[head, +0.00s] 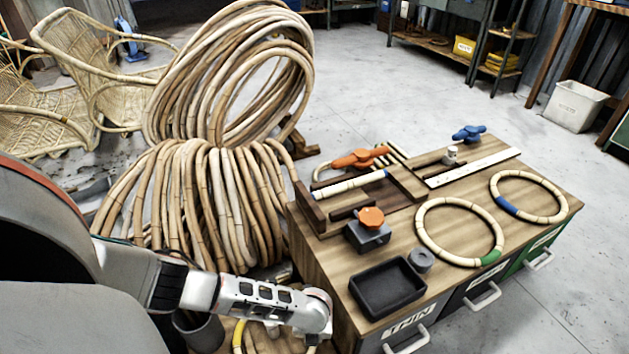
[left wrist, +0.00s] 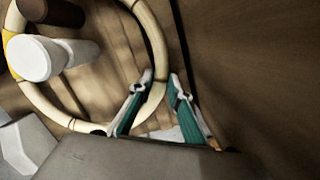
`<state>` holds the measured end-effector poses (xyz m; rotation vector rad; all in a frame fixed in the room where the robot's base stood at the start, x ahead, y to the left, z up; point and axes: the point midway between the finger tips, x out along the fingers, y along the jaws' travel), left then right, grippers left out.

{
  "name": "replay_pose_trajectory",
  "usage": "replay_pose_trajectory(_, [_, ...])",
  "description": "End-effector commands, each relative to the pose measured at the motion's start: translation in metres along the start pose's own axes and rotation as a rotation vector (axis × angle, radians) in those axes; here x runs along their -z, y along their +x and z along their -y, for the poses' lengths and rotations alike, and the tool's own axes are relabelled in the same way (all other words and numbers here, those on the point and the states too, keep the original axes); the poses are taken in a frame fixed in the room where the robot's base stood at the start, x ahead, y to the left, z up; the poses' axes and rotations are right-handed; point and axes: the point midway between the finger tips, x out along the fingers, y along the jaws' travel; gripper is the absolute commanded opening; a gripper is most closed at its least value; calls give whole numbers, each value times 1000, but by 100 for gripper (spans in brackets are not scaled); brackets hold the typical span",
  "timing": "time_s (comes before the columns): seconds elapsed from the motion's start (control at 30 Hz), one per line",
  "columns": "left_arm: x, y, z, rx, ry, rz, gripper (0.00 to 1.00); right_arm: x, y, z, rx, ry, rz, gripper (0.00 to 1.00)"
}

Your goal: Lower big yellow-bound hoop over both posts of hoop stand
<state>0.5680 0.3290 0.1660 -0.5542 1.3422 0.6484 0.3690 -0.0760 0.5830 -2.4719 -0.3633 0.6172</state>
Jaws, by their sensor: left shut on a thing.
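The big pale hoop with yellow binding (left wrist: 152,35) fills the left of the left wrist view. Its yellow binding shows at the left edge there and low in the head view (head: 238,336), partly behind my left arm. My left gripper (left wrist: 155,98) is shut on the hoop's near side, with green-lined fingers on either side of the cane. Two posts of the hoop stand, one white-topped (left wrist: 38,60) and one dark (left wrist: 50,12), appear inside the hoop's outline. I cannot tell how far down the posts the hoop sits. My right gripper is not in view.
A wooden workbench (head: 330,275) holds a black tray (head: 388,306), a green-bound hoop (head: 422,232), a blue-bound hoop (head: 537,217) and orange-knobbed clamps. Large cane coils (head: 215,190) stand behind my left arm. Open floor lies beyond the bench.

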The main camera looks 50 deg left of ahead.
Motion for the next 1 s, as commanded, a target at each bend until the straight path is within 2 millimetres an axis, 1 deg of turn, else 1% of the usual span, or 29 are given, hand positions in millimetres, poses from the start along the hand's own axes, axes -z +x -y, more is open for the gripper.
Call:
replay_pose_trajectory(0.17, [-1,-1,1,1,0,1,0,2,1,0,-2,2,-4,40])
replay_pose_trajectory(0.2, [-1,-1,1,1,0,1,20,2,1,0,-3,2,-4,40])
replay_pose_trajectory(0.27, [-1,-1,1,1,0,1,36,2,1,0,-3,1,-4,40])
replay_pose_trajectory(0.3, [-1,-1,1,1,0,1,37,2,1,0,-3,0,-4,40])
replay_pose_trajectory(0.6, [0,0,0,1,-1,0,37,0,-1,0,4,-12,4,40])
replay_pose_trajectory(0.73, [0,-5,0,2,-2,0,37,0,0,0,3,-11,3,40])
replay_pose_trajectory(0.87, [-1,-18,0,3,0,1,37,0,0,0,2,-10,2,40])
replay_pose_trajectory(1.0, [-1,-41,0,3,0,1,37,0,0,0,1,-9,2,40])
